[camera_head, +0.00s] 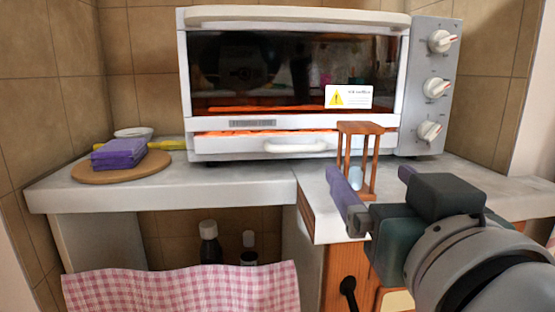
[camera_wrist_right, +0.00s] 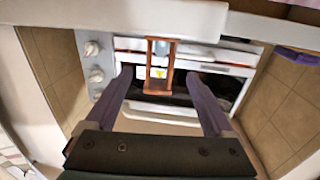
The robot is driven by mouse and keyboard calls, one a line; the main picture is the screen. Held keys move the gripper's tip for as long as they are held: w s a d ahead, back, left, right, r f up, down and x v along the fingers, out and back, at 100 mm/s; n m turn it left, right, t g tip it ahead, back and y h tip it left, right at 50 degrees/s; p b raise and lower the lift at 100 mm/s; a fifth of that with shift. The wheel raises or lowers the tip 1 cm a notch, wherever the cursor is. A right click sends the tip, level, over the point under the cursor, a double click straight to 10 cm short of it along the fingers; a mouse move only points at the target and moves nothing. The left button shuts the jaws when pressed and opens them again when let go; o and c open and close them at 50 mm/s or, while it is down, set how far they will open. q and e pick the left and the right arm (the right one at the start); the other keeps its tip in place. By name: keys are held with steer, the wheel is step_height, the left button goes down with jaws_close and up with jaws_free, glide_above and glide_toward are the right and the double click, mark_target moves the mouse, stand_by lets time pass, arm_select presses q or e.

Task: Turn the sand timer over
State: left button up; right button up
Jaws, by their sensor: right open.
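The sand timer (camera_head: 359,158) has a brown wooden frame with end plates and thin posts. It stands upright on the counter in front of the toaster oven, near the counter's front edge. My right gripper (camera_head: 377,182) is in front of it, with its purple fingers apart. In the right wrist view the sand timer (camera_wrist_right: 159,68) shows ahead, between the lines of the two open fingers (camera_wrist_right: 159,80). Its glass is hard to make out, and the gripper seems not to touch it. My left gripper is not in view.
A white toaster oven (camera_head: 290,85) with knobs on its right side stands behind the timer. A round board (camera_head: 120,170) with a purple cloth (camera_head: 119,153) lies at the left. Bottles (camera_head: 209,243) stand below the counter, behind a pink checked cloth (camera_head: 185,290). The middle-left counter is clear.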

mark_target(363, 164)
steer(key=shift+w+d+b, duration=0.2)
steer(key=shift+w+b, duration=0.35)
steer(key=shift+w, duration=3.1)
jaws_close()
steer(key=shift+d+r, duration=0.1)
